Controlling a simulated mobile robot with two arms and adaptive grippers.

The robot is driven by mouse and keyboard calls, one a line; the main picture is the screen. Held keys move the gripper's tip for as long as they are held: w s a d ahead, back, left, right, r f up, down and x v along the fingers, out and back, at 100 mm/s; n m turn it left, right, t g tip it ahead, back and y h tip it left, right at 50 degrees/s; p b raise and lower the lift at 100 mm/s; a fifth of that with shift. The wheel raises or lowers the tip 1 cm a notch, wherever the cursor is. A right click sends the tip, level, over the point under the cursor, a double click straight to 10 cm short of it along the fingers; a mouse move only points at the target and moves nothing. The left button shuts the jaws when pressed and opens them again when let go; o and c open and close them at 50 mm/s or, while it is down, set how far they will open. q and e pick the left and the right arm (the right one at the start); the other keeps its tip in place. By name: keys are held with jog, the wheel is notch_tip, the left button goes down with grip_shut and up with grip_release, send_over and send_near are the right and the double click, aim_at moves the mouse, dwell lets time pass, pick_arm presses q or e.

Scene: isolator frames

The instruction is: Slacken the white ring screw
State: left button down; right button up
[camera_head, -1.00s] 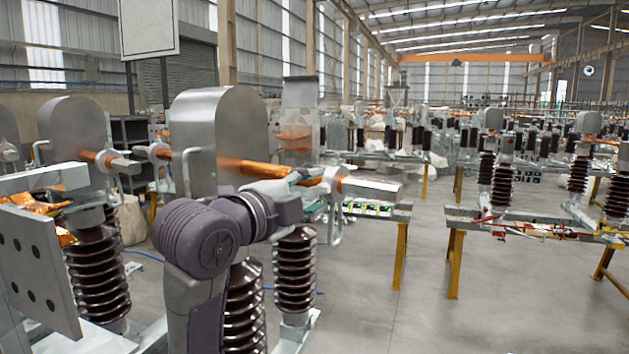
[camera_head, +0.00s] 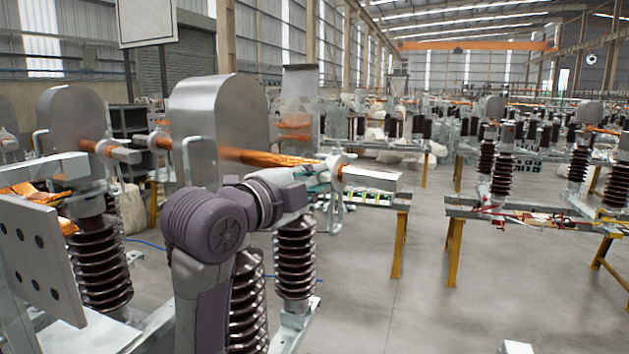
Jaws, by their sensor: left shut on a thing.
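A pale ring-shaped fitting (camera_head: 338,164), which I take for the white ring screw, sits at the right end of the copper bar (camera_head: 262,157), beside a grey metal block (camera_head: 370,178). It is small in the head view and its details are hard to make out. My left arm comes up from the bottom left, and its wrist points right towards this fitting. My left gripper (camera_head: 318,186) is at the fitting and shut on it; its fingers are small and partly hidden by the wrist. My right gripper is out of view.
Dark ribbed insulators (camera_head: 295,258) stand below the bar, close to my arm. A tall grey rounded housing (camera_head: 218,125) rises behind it. A drilled metal plate (camera_head: 38,260) is at the left. Yellow-legged benches (camera_head: 453,252) stand to the right, with clear floor (camera_head: 400,315) in front.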

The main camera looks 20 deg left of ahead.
pick_arm(q)
jog(key=n, duration=1.7)
jog(key=shift+d+f+n, duration=0.15)
jog(key=shift+d+n, duration=0.05)
jog(key=shift+n, duration=0.2)
jog(key=n, duration=0.3)
jog(key=shift+s+n, duration=0.1)
jog(key=shift+n, duration=0.2)
jog(key=n, duration=0.3)
jog(key=shift+n, duration=2.2)
